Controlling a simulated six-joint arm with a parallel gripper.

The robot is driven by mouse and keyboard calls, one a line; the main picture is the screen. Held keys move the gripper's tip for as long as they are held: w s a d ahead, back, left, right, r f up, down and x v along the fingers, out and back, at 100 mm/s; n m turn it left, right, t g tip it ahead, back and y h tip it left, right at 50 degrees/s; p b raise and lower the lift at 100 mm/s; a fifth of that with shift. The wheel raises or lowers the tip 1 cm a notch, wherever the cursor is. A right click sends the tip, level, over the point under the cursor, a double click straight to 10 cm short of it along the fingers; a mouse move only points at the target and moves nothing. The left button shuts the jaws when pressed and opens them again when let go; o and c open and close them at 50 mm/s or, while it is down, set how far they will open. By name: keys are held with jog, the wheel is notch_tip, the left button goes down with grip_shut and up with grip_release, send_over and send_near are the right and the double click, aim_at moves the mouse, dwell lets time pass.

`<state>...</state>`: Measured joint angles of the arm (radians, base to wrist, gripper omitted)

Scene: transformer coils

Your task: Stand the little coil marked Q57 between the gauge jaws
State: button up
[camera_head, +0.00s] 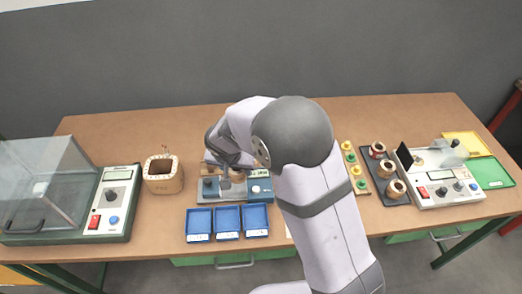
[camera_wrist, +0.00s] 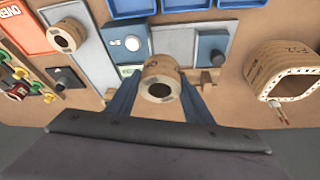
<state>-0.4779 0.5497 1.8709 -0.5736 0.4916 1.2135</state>
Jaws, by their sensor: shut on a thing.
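My gripper (camera_wrist: 158,98) is shut on a small tan coil (camera_wrist: 160,70), its round bore facing the wrist camera. No mark on this coil is readable. The gauge (camera_head: 230,205) is a grey bed with blue blocks; in the wrist view a blue block (camera_wrist: 126,44) with a white knob is on the left and a dark blue block (camera_wrist: 212,48) on the right. The held coil appears at the near side of the gauge, in line with the gap; whether it is between the jaws or touching the bed I cannot tell. In the head view my gripper (camera_head: 232,172) partly hides the gauge.
Another small coil (camera_wrist: 67,36) lies on a grey strip beside the gauge. A large squarish coil (camera_head: 163,175) stands left of the gauge. Blue trays (camera_head: 228,220) lie in front. Several coils (camera_head: 388,170) and an instrument (camera_head: 435,180) are at right, a glass-covered instrument (camera_head: 112,205) at left.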

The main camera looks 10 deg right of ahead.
jog(key=shift+w+a+f+n, duration=0.25)
jog(key=shift+w+a, duration=0.1)
jog(key=shift+a, duration=0.1)
jog(key=shift+w+a+f+n, duration=0.2)
jog(key=shift+w+a, duration=0.1)
jog(key=shift+a, duration=0.1)
jog(key=shift+w+a, duration=0.2)
jog(key=shift+r, duration=0.1)
jog(key=shift+f+b, duration=1.45)
jog(key=shift+f, duration=0.8)
jog(key=shift+b, duration=0.6)
jog(key=shift+f+b, duration=0.2)
jog(key=shift+b, duration=0.1)
jog(key=shift+f+b, duration=0.3)
jog(key=shift+b, duration=0.1)
jog(key=shift+f+b, duration=1.2)
jog(key=shift+b, duration=0.15)
